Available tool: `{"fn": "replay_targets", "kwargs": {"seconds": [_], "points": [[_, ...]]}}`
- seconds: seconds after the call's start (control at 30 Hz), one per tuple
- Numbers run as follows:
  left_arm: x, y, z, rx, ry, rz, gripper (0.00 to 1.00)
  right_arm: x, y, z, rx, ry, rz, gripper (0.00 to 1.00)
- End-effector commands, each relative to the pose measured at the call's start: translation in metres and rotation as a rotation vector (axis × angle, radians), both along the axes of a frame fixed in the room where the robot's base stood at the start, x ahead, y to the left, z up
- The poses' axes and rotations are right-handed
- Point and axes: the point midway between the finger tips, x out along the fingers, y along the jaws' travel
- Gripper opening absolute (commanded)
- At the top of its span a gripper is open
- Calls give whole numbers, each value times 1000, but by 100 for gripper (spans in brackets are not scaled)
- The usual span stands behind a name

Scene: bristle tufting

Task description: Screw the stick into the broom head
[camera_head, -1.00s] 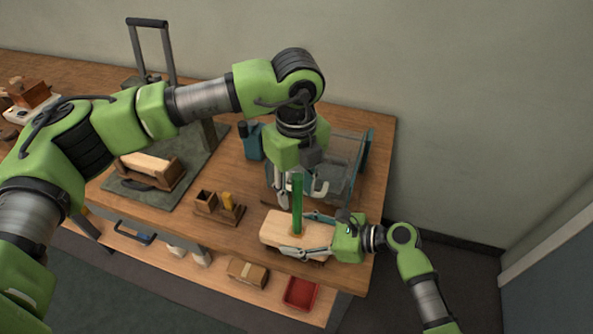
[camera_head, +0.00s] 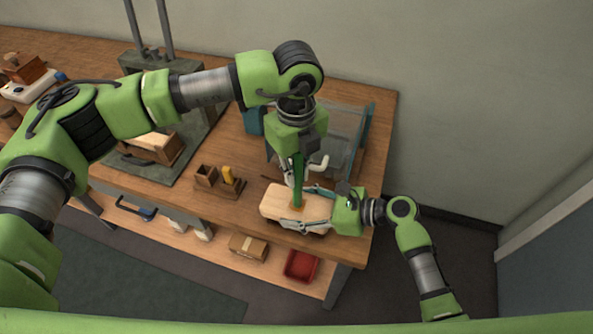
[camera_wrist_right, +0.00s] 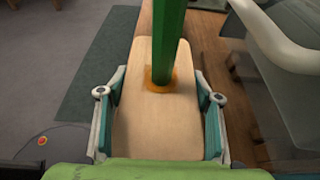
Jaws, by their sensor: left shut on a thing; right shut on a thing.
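The broom head (camera_head: 277,197) is a pale wooden block near the front right of the workbench. My right gripper (camera_head: 306,207) is shut on it, one finger along each long side, as the right wrist view also shows (camera_wrist_right: 160,125). The green stick (camera_head: 298,180) stands roughly upright with its lower end at the orange-ringed hole (camera_wrist_right: 160,84) in the block's top. In the right wrist view the stick (camera_wrist_right: 167,40) meets the ring; how deep it sits is hidden. My left gripper (camera_head: 302,168) is above the block, shut on the stick's upper part.
A small wooden holder (camera_head: 219,184) with a yellow piece stands left of the block. A clear-walled box (camera_head: 345,140) is behind my left gripper. A wooden block in a fixture (camera_head: 152,146) lies on a mat farther left. A red tray (camera_head: 301,265) is on the lower shelf.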

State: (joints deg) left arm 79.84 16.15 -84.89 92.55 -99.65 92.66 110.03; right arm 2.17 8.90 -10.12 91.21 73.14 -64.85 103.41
Motion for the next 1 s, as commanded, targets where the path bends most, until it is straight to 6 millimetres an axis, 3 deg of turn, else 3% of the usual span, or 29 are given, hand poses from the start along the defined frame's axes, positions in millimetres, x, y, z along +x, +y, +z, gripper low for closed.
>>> {"fn": "replay_targets", "kwargs": {"seconds": [0.17, 1.0], "points": [[0, -1, 0, 0, 0, -191, 0, -1, 0, -1, -1, 2, 1, 0], [-2, -5, -1, -1, 0, -1779, 0, -1, 0, -1, -1, 2, 1, 0]]}}
